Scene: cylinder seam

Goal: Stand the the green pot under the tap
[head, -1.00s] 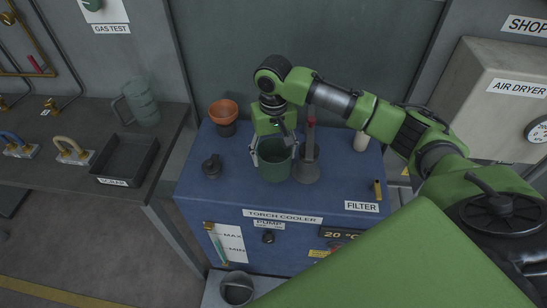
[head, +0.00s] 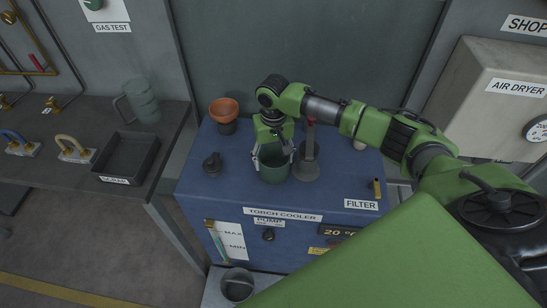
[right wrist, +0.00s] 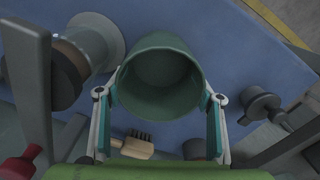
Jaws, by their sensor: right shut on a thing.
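The green pot (head: 273,172) is upright on or just above the blue torch cooler top, in front of the tap's post. In the right wrist view, I look down into the empty-looking pot (right wrist: 158,88). My right gripper (head: 274,160) is shut on it, with one finger on each side. The tap (head: 311,145) is a grey post with a red top on a round grey base (head: 306,172), close at the pot's right. Its spout is hard to make out behind my gripper. I cannot tell whether the pot's bottom touches the surface. My left gripper is not in view.
A terracotta pot (head: 224,109) stands behind left and a dark knob-like fitting (head: 212,163) in front left. In the right wrist view, a brush (right wrist: 135,145) lies near the pot. A grey bucket (head: 237,285) is below the cooler's front. The cooler's front strip is clear.

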